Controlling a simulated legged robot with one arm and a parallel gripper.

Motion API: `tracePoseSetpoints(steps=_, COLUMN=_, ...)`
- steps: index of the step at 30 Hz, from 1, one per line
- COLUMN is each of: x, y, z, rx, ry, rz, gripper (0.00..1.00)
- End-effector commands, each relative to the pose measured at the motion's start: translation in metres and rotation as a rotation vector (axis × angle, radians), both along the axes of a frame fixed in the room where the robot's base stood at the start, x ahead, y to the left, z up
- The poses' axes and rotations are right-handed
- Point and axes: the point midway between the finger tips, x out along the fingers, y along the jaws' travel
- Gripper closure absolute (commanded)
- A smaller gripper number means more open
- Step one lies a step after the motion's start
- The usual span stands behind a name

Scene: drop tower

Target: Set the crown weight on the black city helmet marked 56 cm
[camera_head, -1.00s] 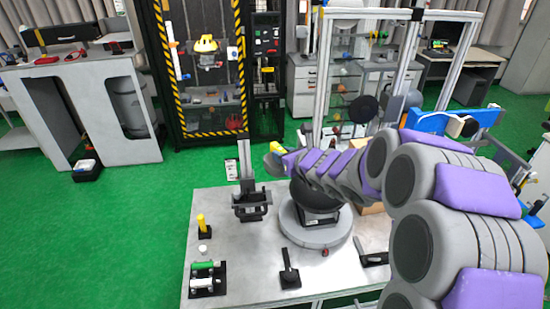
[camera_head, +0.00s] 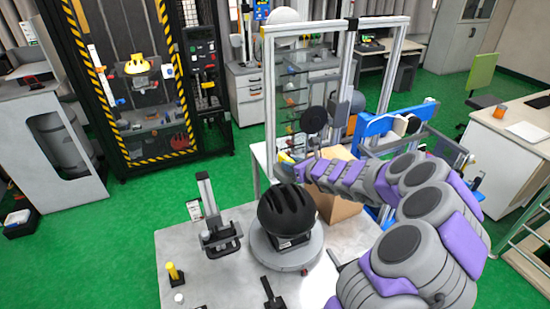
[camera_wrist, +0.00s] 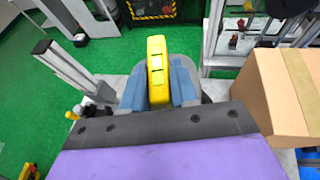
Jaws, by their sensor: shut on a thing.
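A black helmet (camera_head: 286,208) sits on a support over a round grey plate (camera_head: 262,250) on the grey table. I cannot read any size mark on it. My gripper (camera_head: 283,170) is just above the helmet's crown, at the end of my arm. In the wrist view my gripper (camera_wrist: 158,85) has its blue-grey fingers shut on a yellow block-like part (camera_wrist: 157,62), which I take to be the crown weight's grip. A grey body shows behind the fingers. I cannot tell whether it touches the helmet, which is mostly hidden in the wrist view.
A grey upright post on a clamp base (camera_head: 215,235) stands left of the helmet. A cardboard box (camera_head: 338,208) is at its right, and an aluminium frame (camera_head: 270,100) rises behind. A yellow peg (camera_head: 173,272) stands at the table's left. A yellow helmet (camera_head: 136,64) hangs in the striped cabinet.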

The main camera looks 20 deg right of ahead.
Motion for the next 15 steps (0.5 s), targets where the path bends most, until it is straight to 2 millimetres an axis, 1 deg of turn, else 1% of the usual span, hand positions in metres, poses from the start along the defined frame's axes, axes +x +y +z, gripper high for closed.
tracePoseSetpoints(steps=8, x=-0.002, y=-0.014, z=-0.008, rx=-0.004, ry=0.001, rz=-0.011, gripper=1.0)
tracePoseSetpoints(steps=15, x=-0.002, y=-0.024, z=-0.021, rx=0.002, ry=0.002, rz=-0.015, gripper=1.0)
